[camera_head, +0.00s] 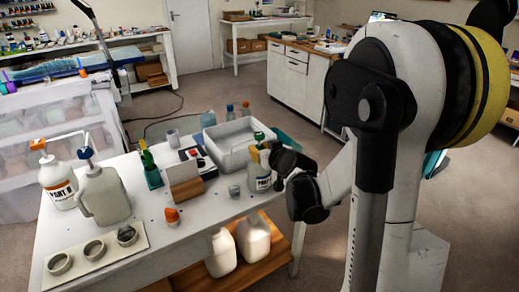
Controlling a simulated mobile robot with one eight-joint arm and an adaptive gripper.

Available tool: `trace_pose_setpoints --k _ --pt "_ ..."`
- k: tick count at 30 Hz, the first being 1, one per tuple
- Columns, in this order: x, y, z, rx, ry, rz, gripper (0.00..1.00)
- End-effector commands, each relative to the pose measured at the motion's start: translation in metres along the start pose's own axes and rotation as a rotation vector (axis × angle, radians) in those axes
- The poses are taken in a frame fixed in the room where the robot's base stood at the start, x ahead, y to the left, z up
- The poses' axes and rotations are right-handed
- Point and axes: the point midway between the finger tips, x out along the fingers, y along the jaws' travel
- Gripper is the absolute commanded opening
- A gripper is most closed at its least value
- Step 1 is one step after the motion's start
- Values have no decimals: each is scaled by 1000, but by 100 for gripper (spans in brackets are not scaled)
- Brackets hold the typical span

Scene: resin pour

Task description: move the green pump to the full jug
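A white labelled jug (259,172) stands at the table's right edge, with a small green part (260,136) at its top that looks like the green pump. My gripper (281,168) is beside this jug's upper right side. Its fingers are dark and small, so I cannot tell whether they touch the jug or pump. Another white jug (59,184) with an orange pump (38,144) and a greyish jug (103,194) with a blue pump (85,153) stand at the table's left. Two white jugs (220,254) are on the lower shelf. I cannot tell which jug is full.
The white table (185,240) holds a grey tray (231,143), a green holder with tools (153,175), a wooden block (187,191), an orange-topped item (172,217) and a board with several round cups (70,281). The table's front middle is mostly clear.

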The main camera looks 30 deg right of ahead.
Motion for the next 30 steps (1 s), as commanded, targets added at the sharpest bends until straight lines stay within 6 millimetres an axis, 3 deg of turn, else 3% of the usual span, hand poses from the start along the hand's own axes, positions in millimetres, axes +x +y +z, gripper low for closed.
trace_pose_setpoints --k 5,6,7,16,20,30 --pt "0 0 0 0 0 0 0" --pt "0 0 0 0 0 0 36" --pt "0 0 0 0 0 0 45" --pt "-1 0 0 0 0 0 46" --pt "-10 0 0 0 0 1 46" --pt "-78 1 0 1 0 2 46"
